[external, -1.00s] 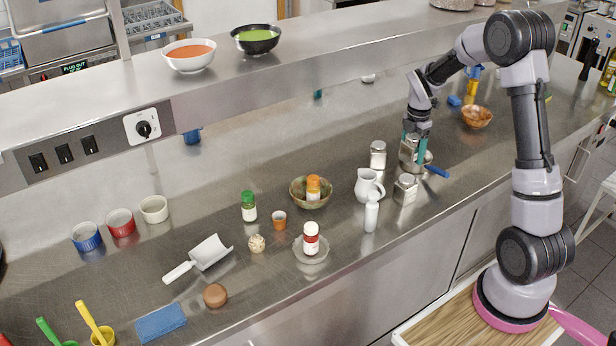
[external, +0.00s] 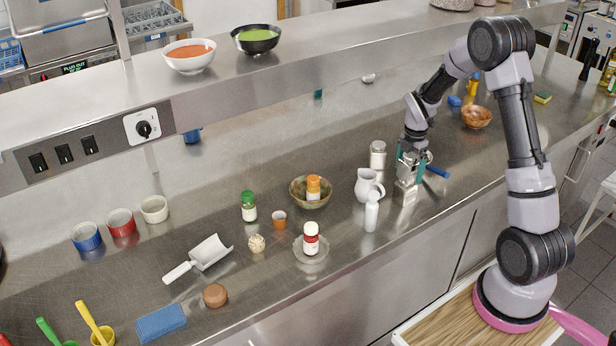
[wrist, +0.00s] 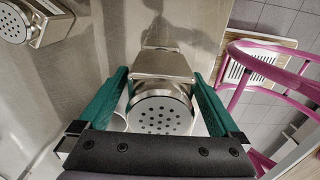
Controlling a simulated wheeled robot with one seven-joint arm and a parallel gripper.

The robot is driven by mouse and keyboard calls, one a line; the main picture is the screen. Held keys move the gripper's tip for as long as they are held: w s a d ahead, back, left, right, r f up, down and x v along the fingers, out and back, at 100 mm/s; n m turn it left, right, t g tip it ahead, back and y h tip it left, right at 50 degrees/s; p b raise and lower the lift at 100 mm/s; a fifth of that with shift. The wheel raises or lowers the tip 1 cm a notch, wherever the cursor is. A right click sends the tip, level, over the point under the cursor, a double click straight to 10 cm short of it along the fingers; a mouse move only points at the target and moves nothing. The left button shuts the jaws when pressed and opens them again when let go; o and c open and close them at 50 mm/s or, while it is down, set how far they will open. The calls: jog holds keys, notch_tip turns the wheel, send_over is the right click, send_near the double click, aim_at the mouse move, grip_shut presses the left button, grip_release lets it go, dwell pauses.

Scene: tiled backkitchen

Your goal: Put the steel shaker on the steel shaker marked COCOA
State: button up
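My gripper (external: 410,168) is shut on a steel shaker (external: 408,174), with a teal finger on each side of it. In the wrist view the held shaker's round, perforated lid (wrist: 160,112) faces the camera. It looks upright. A second steel shaker (external: 404,196) stands directly below it on the counter, its lid hidden. I cannot tell whether the two touch. A third steel shaker (external: 377,155) stands further back, and it also shows at the wrist view's upper left (wrist: 22,24). I cannot read the word COCOA on any of them.
A white jug (external: 368,186) and a white bottle (external: 371,213) stand close left of the lower shaker. A blue handle (external: 437,171) sticks out just right of my gripper. A brown bowl (external: 477,117) is further right. The raised steel shelf (external: 320,65) runs along the back.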

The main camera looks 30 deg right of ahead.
jog(key=shift+r, duration=0.1)
notch_tip(320, 180, up, 12)
jog(key=shift+f, duration=0.1)
jog(key=s+a+r+m+t, duration=0.2)
jog(key=s+a+r+m, duration=0.35)
jog(key=r, duration=0.35)
jog(key=s+a+r+m+t, duration=0.1)
jog(key=s+a+r+m, duration=0.2)
jog(key=s+a+m, duration=0.1)
jog(key=s+a+r+m+t+y, duration=0.1)
jog(key=s+a+r+m+t, duration=0.1)
jog(key=s+a+m, duration=0.2)
jog(key=s+a+r+m+t+y, duration=0.1)
jog(key=s+a+r+m+t, duration=0.1)
jog(key=s+m, duration=0.6)
jog(key=s+a+r, duration=0.1)
jog(key=s, duration=0.2)
jog(key=shift+s+a+r+m, duration=0.3)
jog(key=shift+a+r+m, duration=0.05)
jog(key=shift+a, duration=0.05)
